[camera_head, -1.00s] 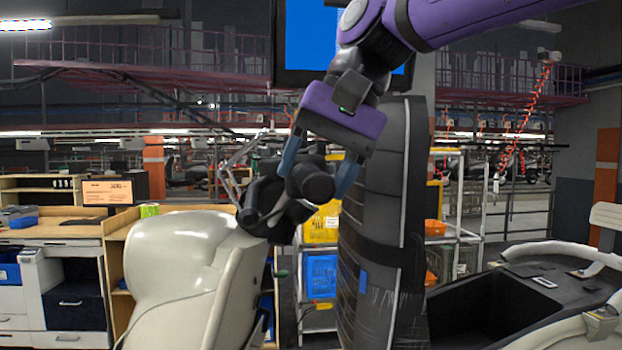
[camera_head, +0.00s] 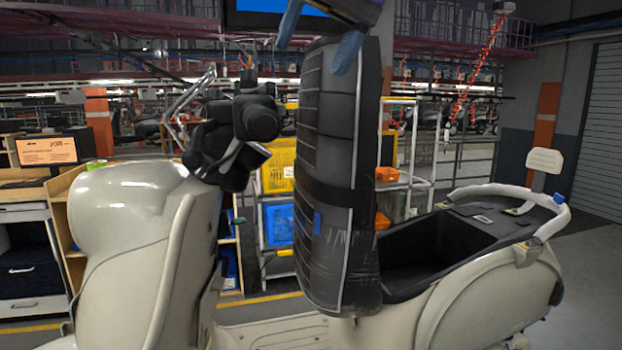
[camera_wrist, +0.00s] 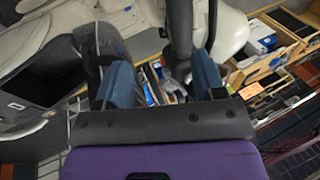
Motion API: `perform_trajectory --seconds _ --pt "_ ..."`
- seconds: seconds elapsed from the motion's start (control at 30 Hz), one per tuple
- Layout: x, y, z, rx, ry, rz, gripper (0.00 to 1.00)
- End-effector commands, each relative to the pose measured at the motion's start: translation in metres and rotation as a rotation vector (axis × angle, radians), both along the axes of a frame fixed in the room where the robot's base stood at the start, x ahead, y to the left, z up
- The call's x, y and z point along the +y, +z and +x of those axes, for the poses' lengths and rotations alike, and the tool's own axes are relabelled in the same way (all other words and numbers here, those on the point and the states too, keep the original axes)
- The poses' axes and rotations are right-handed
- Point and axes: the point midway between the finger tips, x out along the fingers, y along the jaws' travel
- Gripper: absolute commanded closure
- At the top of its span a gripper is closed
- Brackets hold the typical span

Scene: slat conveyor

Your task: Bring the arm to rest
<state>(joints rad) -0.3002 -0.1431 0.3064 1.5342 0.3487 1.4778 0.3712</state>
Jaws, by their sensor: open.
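My gripper (camera_head: 319,38) shows at the top of the head view, with its two blue fingers apart and nothing between them. It hangs by the top end of the black scooter seat (camera_head: 325,180), which stands upright in thin clear wrapping; I cannot tell whether they touch. In the wrist view the blue fingers of my gripper (camera_wrist: 163,82) are also spread. The cream scooter (camera_head: 135,235) stands across the head view. Its storage well (camera_head: 425,255) behind the seat is open. Most of my arm is out of the head view.
The scooter's handlebar (camera_head: 245,120) rises left of the seat. A rack with a yellow crate (camera_head: 279,165) and a blue crate (camera_head: 278,224) stands behind. A workbench (camera_head: 25,190) is at the left. Bare floor (camera_head: 595,290) shows at the right.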

Motion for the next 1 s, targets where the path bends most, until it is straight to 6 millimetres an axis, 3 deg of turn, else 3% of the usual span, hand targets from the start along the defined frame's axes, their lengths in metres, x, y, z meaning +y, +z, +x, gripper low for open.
perform_trajectory --seconds 0.27,0.5,0.6,0.8,1.0 --pt "-0.122 -0.075 -0.009 -0.166 -0.177 -0.116 0.37" --pt "-0.228 -0.157 -0.047 -0.283 -0.286 -0.229 0.37" --pt "-0.261 -0.192 -0.068 -0.317 -0.312 -0.268 0.37" --pt "-0.296 -0.239 -0.097 -0.357 -0.334 -0.316 0.37" --pt "-0.304 -0.251 -0.105 -0.365 -0.336 -0.328 0.37"
